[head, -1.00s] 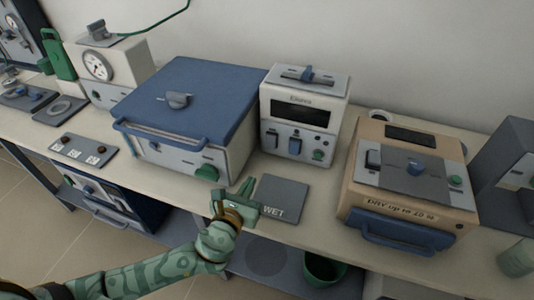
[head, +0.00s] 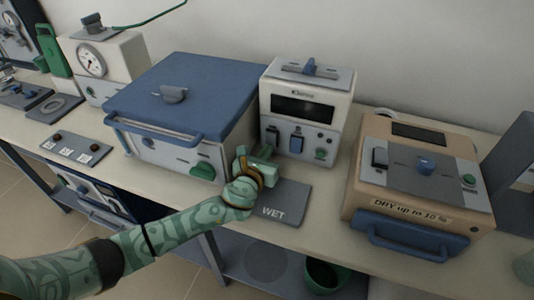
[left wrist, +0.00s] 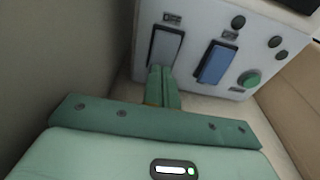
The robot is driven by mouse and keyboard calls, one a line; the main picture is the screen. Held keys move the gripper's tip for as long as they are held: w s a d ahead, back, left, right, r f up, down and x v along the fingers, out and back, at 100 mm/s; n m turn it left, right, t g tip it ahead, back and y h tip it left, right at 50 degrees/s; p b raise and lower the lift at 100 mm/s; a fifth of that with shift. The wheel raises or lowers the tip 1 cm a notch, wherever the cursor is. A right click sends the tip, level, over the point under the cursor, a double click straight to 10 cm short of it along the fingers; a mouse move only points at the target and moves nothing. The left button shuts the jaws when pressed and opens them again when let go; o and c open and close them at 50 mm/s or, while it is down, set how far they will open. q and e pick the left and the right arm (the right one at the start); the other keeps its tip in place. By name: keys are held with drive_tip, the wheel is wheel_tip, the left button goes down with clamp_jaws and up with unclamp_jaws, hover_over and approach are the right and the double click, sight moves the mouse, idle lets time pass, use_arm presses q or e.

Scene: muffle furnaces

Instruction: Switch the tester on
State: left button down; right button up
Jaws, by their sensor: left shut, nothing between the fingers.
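The white tester (head: 308,103) stands at the back middle of the bench, with a dark display window. Its front carries a grey rocker switch (head: 272,136), a blue rocker switch (head: 296,139) and a green knob (head: 320,154). My left gripper (head: 267,152) is shut and empty in front of the tester's lower left. In the left wrist view its fingertips (left wrist: 163,72) are at the lower end of the grey rocker (left wrist: 165,46), with the blue rocker (left wrist: 214,64) to the right. I cannot tell whether they touch. My right gripper is not in view.
A blue-topped furnace (head: 185,95) stands close to the left of the gripper. A dark mat marked WET (head: 288,205) lies below it. A tan box labelled DRY (head: 365,195) stands to the right. The bench's front edge is near my forearm.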

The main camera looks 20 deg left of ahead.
use_arm(q)
drive_tip(key=shift+w, duration=0.1)
drive_tip(key=shift+w+f+t+b, duration=0.25)
drive_tip(key=shift+f+b, duration=0.3)
drive_tip(key=shift+b, duration=0.65)
drive_tip(key=shift+r+p, duration=0.3)
drive_tip(key=shift+r, duration=0.25)
drive_tip(key=shift+s, duration=0.3)
drive_tip(key=s+p, duration=0.1)
drive_tip(key=s, duration=0.4)
drive_tip(key=s+p, duration=0.1)
drive_tip(key=s, duration=0.4)
drive_tip(key=s+p, duration=0.2)
drive_tip(key=s, duration=0.3)
drive_tip(key=shift+s+a+r, duration=0.3)
drive_tip(key=shift+s+r, duration=0.1)
